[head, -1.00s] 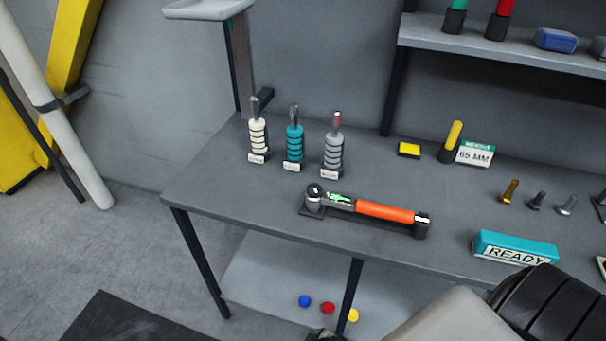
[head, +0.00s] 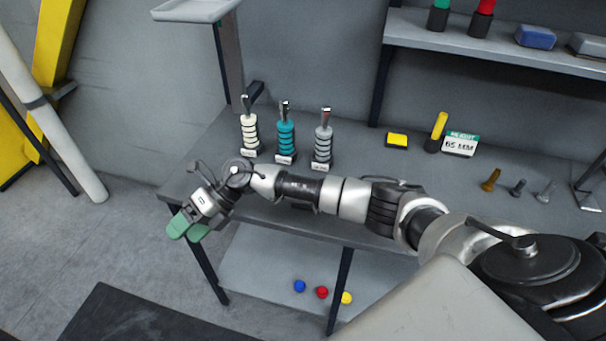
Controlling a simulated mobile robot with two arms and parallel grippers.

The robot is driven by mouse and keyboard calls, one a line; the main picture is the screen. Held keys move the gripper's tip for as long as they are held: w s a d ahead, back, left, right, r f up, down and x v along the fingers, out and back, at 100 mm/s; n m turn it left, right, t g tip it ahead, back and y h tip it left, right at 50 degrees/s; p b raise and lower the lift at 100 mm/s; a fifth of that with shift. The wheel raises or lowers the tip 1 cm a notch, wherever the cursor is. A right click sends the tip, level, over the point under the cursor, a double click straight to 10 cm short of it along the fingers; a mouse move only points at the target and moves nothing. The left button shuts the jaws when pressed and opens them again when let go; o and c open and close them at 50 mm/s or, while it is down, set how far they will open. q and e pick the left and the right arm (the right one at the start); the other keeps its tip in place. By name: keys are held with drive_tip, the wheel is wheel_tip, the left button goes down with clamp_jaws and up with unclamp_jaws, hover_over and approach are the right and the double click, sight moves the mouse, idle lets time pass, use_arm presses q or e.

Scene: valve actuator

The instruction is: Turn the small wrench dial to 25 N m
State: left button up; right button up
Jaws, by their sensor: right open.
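My right arm reaches in from the right across the workbench (head: 210,150). My right gripper (head: 187,228) has green fingertips and hangs at the bench's left front corner, pointing down and left over the floor. It is open, with nothing seen between its fingers. My left gripper is not in view.
Three ringed stands, white (head: 250,135), teal (head: 286,138) and grey (head: 323,143), stand behind my forearm. A yellow block (head: 397,140), a yellow-topped peg (head: 437,130), a "65 MM" sign (head: 460,145) and bolts (head: 518,188) lie further right. Coloured balls (head: 321,292) rest on the lower shelf.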

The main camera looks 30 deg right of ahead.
drive_tip(key=w+d+r+n+g+h, duration=0.1)
drive_tip(key=d+r+h, duration=0.3)
drive_tip(key=d, duration=0.5)
drive_tip(key=w+d+r+g+h+p, duration=0.1)
drive_tip(key=d+r+h, duration=0.1)
drive_tip(key=d+h, duration=0.55)
drive_tip(key=w+d+r+n+g+h, duration=0.1)
drive_tip(key=d+r+g+h, duration=0.15)
drive_tip(key=d, duration=0.85)
drive_tip(key=shift+t+h, duration=0.3)
drive_tip(key=shift+t, duration=0.15)
drive_tip(key=p+x, duration=0.3)
drive_tip(key=x, duration=0.5)
drive_tip(key=shift+f, duration=0.4)
drive_tip(key=shift+s+f, duration=0.15)
drive_tip(key=shift+f, duration=0.5)
drive_tip(key=c, duration=0.9)
drive_tip(key=shift+c, duration=0.2)
